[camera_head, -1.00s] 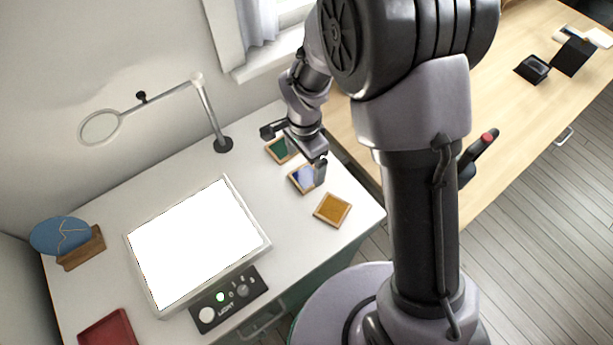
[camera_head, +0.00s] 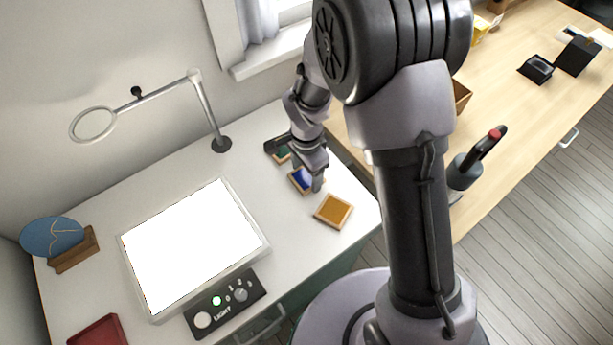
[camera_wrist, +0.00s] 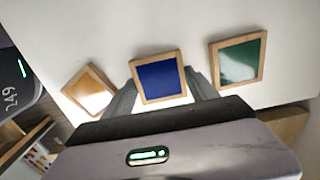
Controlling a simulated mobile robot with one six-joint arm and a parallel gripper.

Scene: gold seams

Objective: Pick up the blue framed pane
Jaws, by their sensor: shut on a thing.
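The blue framed pane (camera_wrist: 160,80) has a wooden frame and lies between the two fingers of my gripper (camera_wrist: 159,92) in the wrist view. The fingers are shut on its frame from both sides. In the head view the blue pane (camera_head: 301,179) is partly hidden by my gripper (camera_head: 309,180), at the right part of the white table. I cannot tell whether the pane is clear of the tabletop. A green framed pane (camera_wrist: 239,59) lies on one side of it and an amber framed pane (camera_wrist: 90,92) on the other, both apart from it.
A lit white panel (camera_head: 192,245) with a control box (camera_head: 226,302) lies left of the panes. A ring on a bent stand (camera_head: 221,144), a blue disc (camera_head: 52,236) on a wooden holder and a red tray (camera_head: 98,332) are farther left. A wooden bench (camera_head: 520,110) stands at right.

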